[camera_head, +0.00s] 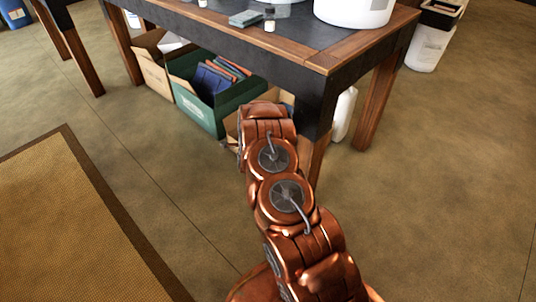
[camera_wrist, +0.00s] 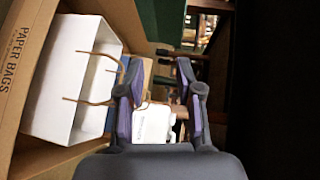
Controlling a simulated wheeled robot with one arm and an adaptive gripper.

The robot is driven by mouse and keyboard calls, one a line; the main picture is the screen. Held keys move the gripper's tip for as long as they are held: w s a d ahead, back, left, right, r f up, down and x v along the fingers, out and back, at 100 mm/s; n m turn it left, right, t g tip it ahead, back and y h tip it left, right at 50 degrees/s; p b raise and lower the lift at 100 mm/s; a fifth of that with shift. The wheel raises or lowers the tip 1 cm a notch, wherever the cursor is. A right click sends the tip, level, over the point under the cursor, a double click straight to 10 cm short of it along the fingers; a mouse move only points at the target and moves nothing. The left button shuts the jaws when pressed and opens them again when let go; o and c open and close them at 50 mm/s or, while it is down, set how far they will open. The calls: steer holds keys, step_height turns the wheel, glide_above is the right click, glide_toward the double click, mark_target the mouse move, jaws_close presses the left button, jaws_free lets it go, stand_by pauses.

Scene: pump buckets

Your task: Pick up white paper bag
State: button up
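The white paper bag (camera_wrist: 75,80) shows in the wrist view, lying tilted in the picture, with two brown loop handles pointing toward my gripper. It is inside an open cardboard box (camera_wrist: 28,45) printed "PAPER BAGS". My gripper (camera_wrist: 160,75) is open, with its two fingers apart and nothing held between them. The bag handles end beside the left finger; I cannot tell whether they touch. In the head view my arm hides the gripper and the bag; part of a cardboard box (camera_head: 231,128) shows beside the arm.
A wooden table (camera_head: 345,62) stands over the boxes, its leg close to my arm. A green box (camera_head: 195,112) with blue folders stands left of my arm. A white jug (camera_wrist: 153,123) shows beyond the fingers. Open floor (camera_head: 440,200) lies to the right.

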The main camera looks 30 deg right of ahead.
steer(key=s+d+f+m+t+h+b, duration=0.1)
steer(key=s+d+f+m+h+b, duration=0.15)
steer(key=d+f, duration=0.4)
steer(key=shift+n, duration=0.25)
steer(key=shift+w+d+f+b, duration=0.25)
steer(key=shift+w+d+b, duration=0.15)
steer(key=shift+w+b, duration=0.5)
steer(key=shift+w+d+f+b, duration=0.2)
steer(key=shift+w+d+b, duration=0.15)
steer(key=shift+w+b, duration=0.5)
steer(key=shift+w+d+f+b, duration=0.25)
steer(key=shift+w+d+b, duration=0.25)
steer(key=shift+w, duration=0.65)
steer(key=shift+a, duration=0.1)
jaws_close()
